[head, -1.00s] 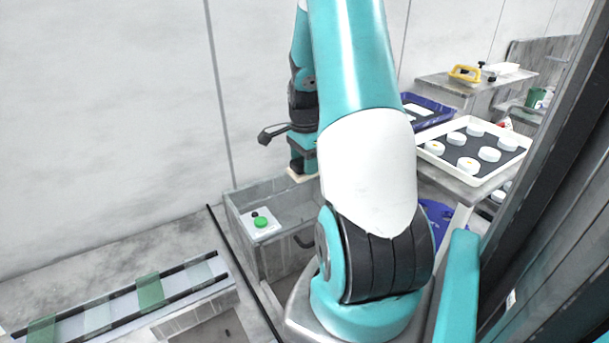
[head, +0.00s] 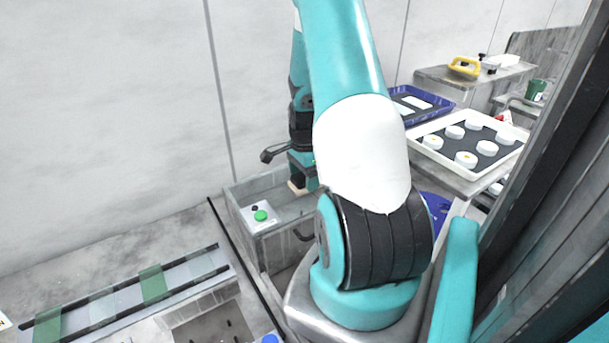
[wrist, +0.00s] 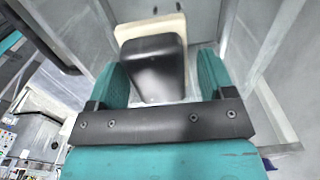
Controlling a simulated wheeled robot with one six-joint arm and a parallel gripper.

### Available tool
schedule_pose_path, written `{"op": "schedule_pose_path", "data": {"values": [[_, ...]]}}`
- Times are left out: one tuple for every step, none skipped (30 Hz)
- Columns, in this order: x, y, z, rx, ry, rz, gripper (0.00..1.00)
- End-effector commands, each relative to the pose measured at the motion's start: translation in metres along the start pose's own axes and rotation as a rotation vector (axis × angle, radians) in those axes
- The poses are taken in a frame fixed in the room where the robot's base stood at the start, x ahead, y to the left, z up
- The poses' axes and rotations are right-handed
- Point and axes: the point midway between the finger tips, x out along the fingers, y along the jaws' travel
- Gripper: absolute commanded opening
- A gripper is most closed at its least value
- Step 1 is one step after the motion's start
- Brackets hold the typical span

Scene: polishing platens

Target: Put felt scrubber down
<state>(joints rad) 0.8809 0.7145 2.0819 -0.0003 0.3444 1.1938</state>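The felt scrubber has a cream felt pad and a dark handle. In the wrist view the scrubber (wrist: 152,62) sits between the two teal fingers of my gripper (wrist: 163,78), pad outward. The fingers are closed about the handle; a thin gap seems to show at the right finger, and the contact itself is hard to see. In the head view my gripper (head: 302,165) points down over the grey open-topped basin (head: 292,209), with the pale felt pad (head: 297,188) at its lower end. My own arm hides part of both. Whether the pad touches anything below is unclear.
A white tray (head: 463,168) of white round pieces and a blue tray (head: 440,104) lie to the right. A yellow-handled tool (head: 464,67) rests on the back bench. A wall stands behind.

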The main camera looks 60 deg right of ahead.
Motion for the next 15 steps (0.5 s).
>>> {"op": "schedule_pose_path", "data": {"values": [[0.000,0.000,0.000,0.000,0.000,0.001,0.78],[0.000,0.000,0.000,0.000,0.000,0.001,0.78],[0.000,0.000,0.000,0.000,0.000,0.001,0.78],[0.000,0.000,0.000,0.000,0.000,0.001,0.78],[0.000,0.000,0.000,0.000,0.000,0.001,0.78],[0.000,0.000,0.000,0.000,0.000,0.001,0.78],[0.000,0.000,0.000,0.000,0.000,0.001,0.78],[-0.001,0.000,0.000,0.000,0.000,0.001,0.78],[-0.003,0.000,0.000,0.000,0.000,0.001,0.78],[-0.005,0.000,0.000,0.000,0.000,0.001,0.78],[-0.005,0.000,0.000,0.000,0.000,0.000,0.78],[-0.008,0.000,0.000,0.000,0.001,-0.002,0.78],[-0.011,-0.001,0.000,0.000,0.001,-0.003,0.78],[-0.016,-0.001,0.000,0.000,0.002,-0.004,0.78],[-0.022,-0.001,0.000,0.000,0.002,-0.005,0.78]]}}
